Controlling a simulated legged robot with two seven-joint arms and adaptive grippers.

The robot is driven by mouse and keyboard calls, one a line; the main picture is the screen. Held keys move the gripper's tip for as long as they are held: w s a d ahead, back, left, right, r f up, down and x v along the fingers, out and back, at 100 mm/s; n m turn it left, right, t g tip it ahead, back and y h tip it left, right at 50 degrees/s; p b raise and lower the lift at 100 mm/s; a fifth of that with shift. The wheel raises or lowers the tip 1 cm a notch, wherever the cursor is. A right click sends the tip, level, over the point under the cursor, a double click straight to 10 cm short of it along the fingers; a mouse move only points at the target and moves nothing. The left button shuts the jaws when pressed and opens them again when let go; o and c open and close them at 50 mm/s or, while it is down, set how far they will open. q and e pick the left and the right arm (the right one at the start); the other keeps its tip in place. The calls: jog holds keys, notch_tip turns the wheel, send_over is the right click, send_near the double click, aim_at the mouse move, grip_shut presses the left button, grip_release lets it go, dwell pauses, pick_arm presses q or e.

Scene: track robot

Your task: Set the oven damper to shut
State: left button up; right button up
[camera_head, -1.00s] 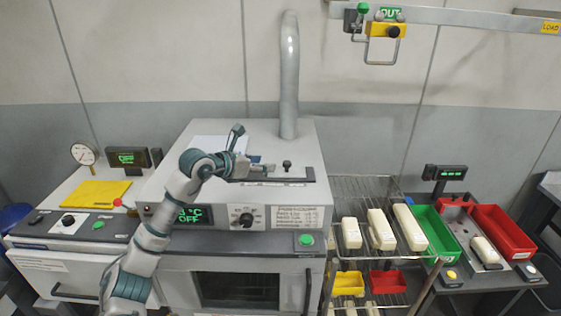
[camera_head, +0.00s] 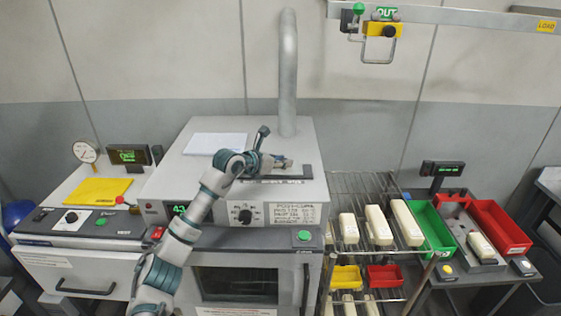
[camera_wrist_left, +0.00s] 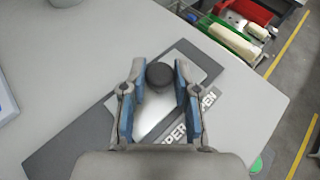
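The oven damper is a slider on the oven top (camera_head: 300,140): a dark track (camera_head: 302,171) with a round black knob. In the left wrist view the knob (camera_wrist_left: 160,75) stands on a silver plate (camera_wrist_left: 172,107) over the dark track, beside partly hidden lettering ending in "PER" and "PEN". My left gripper (camera_head: 286,164) is over the track and covers the knob in the head view. In the wrist view its fingers (camera_wrist_left: 159,84) are open, one on each side of the knob, with gaps visible. My right gripper is not in view.
A grey flue pipe (camera_head: 288,75) rises behind the track. A paper sheet (camera_head: 215,144) lies on the oven top at left. The front panel has a dial (camera_head: 242,212) and a green button (camera_head: 304,235). A wire rack (camera_head: 362,190) with pale blocks stands at right.

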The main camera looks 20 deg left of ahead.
pick_arm(q)
jog(key=shift+d, duration=0.15)
grip_shut()
jog(key=shift+r, duration=0.1)
jog(key=s+a, duration=0.1)
jog(key=a, duration=0.6)
jog(key=s+a, duration=0.1)
jog(key=a, duration=0.2)
jog(key=shift+s+a, duration=0.2)
jog(key=shift+s, duration=0.15)
jog(key=shift+d+r, duration=0.1)
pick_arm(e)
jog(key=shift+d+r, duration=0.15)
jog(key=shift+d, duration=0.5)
pick_arm(q)
jog(key=shift+d, duration=0.15)
